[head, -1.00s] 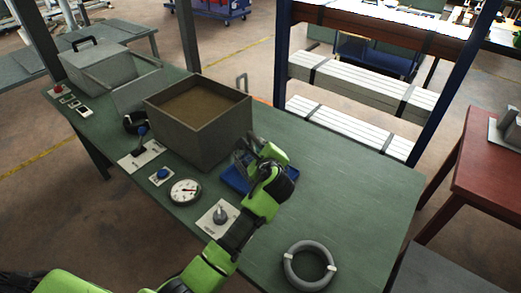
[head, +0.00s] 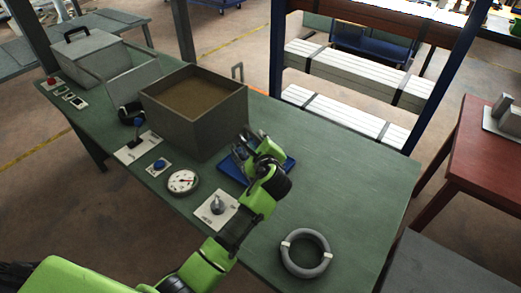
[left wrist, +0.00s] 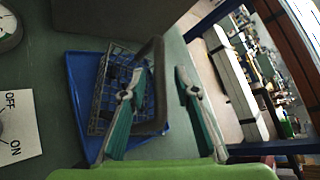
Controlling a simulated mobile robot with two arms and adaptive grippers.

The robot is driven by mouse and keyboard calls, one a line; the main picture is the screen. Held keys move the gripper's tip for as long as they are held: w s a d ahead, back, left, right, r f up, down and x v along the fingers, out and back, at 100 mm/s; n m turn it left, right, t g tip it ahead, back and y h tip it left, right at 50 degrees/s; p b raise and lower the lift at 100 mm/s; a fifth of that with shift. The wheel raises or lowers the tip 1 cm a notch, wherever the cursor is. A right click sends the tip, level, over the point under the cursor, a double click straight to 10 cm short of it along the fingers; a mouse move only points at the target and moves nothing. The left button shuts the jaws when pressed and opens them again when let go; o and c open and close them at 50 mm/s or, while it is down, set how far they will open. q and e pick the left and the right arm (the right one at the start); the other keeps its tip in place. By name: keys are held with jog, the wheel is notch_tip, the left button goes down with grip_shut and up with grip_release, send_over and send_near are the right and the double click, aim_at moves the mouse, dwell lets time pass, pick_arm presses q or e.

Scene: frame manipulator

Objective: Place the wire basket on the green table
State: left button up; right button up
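The wire basket (left wrist: 110,98), a dark grid with a thick grey handle (left wrist: 157,85), sits in a blue tray (left wrist: 78,72) in the left wrist view. The blue tray (head: 229,170) lies on the green table (head: 345,175) in the head view, where my gripper and arm mostly hide the basket. My left gripper (head: 253,143) is above the tray. In the left wrist view my left gripper (left wrist: 159,78) is open, with its fingers on either side of the handle; contact cannot be told. My right gripper is not in view.
A large grey bin (head: 190,130) stands just left of the tray. A gauge (head: 183,181), a switch plate (head: 216,208) and a grey ring (head: 305,253) lie nearer. The table's right part is clear. A blue-framed rack (head: 450,90) stands behind.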

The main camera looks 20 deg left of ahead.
pick_arm(q)
jog(key=b+v, duration=0.1)
jog(key=v, duration=0.9)
jog(key=shift+s, duration=0.2)
jog(key=shift+d+r, duration=0.1)
